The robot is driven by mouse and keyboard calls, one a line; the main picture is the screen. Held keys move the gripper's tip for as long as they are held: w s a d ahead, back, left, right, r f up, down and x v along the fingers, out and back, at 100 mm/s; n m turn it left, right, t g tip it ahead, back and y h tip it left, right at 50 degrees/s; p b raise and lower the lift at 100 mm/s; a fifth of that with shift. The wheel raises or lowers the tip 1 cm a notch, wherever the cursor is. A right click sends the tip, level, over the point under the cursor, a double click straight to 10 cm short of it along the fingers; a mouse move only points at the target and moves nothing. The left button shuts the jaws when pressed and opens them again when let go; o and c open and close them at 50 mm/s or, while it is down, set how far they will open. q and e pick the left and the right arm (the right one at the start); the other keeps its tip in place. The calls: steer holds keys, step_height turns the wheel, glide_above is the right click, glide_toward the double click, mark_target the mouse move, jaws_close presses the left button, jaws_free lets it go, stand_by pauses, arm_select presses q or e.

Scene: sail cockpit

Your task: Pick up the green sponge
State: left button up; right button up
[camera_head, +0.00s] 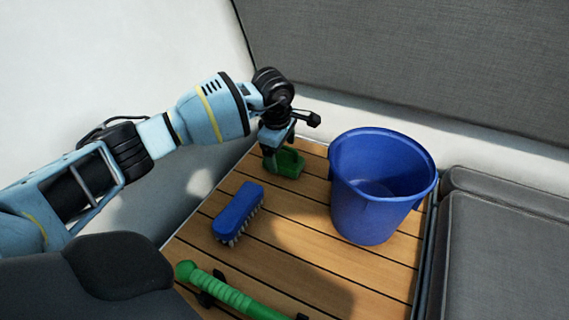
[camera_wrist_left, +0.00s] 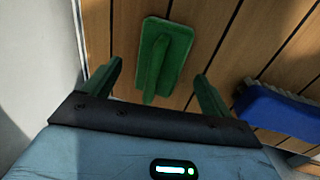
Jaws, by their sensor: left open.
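The green sponge (camera_head: 289,164) lies on the wooden slatted floor, left of the blue bucket in the head view. In the left wrist view the sponge (camera_wrist_left: 178,50) shows as a flat green block with a raised grip along its middle. My left gripper (camera_head: 278,156) is open and pointed down at the sponge, partly hiding it in the head view. In the left wrist view the two fingers (camera_wrist_left: 157,72) stand apart on either side of the sponge's near end. My right gripper is not in view.
A blue bucket (camera_head: 370,205) stands close by to the right. A blue brush (camera_head: 238,212) lies nearer, also seen in the left wrist view (camera_wrist_left: 278,110). A green ribbed hose-like thing (camera_head: 235,294) lies at the front. Grey cushions (camera_head: 500,240) and white walls bound the floor.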

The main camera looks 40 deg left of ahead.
arm_select(q)
steer(key=shift+w+f, duration=0.25)
steer(key=shift+f, duration=0.9)
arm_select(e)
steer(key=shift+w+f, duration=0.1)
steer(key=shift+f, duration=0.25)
arm_select(q)
steer(key=shift+r, duration=0.1)
steer(key=shift+c, duration=0.5)
steer(key=c, duration=1)
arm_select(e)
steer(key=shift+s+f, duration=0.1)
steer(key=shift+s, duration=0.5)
arm_select(q)
steer(key=shift+r, duration=0.1)
